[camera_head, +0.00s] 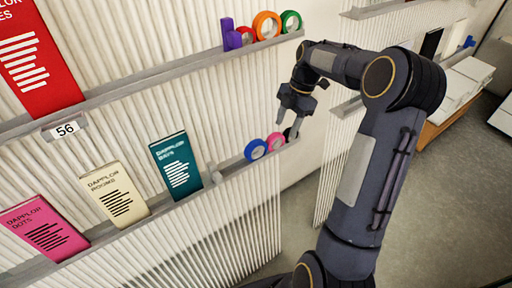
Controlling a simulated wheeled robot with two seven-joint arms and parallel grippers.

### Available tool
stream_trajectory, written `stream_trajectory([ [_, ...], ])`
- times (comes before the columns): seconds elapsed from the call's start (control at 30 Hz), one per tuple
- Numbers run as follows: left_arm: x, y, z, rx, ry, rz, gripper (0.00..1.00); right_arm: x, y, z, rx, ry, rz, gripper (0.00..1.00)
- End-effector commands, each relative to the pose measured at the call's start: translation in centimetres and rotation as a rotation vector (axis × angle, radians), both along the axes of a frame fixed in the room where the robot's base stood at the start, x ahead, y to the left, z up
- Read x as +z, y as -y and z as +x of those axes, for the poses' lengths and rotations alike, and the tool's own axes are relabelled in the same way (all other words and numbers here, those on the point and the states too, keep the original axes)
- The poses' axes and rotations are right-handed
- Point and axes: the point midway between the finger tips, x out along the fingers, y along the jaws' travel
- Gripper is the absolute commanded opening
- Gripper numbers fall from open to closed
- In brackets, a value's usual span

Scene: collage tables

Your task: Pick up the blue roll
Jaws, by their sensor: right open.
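The blue roll (255,150) stands on the lower wall shelf, near its right end, at the left of a pink roll (275,141). My right gripper (288,123) is open and points down. In the picture it is above and to the right of the blue roll, apart from it and over the right end of the row. A dark roll (289,134) at that end is partly hidden by a finger. My left gripper is not in view.
The upper shelf (190,62) holds purple blocks (231,36) and several rolls, including orange (267,25) and green (290,21).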

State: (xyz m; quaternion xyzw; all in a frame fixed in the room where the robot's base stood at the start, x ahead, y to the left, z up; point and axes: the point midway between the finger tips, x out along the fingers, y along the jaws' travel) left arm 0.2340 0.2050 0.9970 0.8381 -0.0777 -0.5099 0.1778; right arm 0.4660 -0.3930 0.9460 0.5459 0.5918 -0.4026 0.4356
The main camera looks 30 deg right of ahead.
Motion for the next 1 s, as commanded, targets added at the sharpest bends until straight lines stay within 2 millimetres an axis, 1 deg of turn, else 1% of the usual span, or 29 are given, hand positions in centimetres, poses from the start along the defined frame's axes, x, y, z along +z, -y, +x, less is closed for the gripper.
stream_trajectory([
  [0.03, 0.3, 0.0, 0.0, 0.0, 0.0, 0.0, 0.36, 0.2, -1.2, -0.1, 0.007, 0.0, 0.001, 0.48],
  [0.2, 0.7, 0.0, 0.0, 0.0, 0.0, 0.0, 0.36, 0.2, -4.5, -0.4, 0.004, 0.0, 0.001, 0.48],
  [0.3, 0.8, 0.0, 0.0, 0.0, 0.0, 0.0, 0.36, 0.2, -5.7, -0.5, 0.002, 0.0, 0.0, 0.48],
  [0.47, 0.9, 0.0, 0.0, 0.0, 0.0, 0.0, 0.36, 0.1, -6.6, -0.5, 0.001, 0.001, 0.0, 0.48],
  [0.53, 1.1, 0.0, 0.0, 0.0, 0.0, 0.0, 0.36, 0.2, -7.4, -0.6, 0.001, 0.0, 0.0, 0.48],
  [0.7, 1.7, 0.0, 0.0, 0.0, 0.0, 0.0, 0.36, 0.3, -10.3, -0.9, 0.004, 0.0, 0.001, 0.48],
  [0.73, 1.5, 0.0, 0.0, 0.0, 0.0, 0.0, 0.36, -0.6, -10.3, -0.9, 0.0, -0.003, 0.001, 0.48],
  [0.8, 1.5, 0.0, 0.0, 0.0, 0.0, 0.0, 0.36, -1.7, -10.5, -0.9, -0.001, -0.004, 0.001, 0.48],
  [0.9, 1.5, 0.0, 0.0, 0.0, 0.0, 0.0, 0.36, -2.5, -10.7, -0.9, -0.002, -0.001, 0.0, 0.48],
  [1.0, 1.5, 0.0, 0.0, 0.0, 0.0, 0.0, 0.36, -2.8, -10.8, -0.9, -0.002, -0.001, 0.0, 0.48],
])
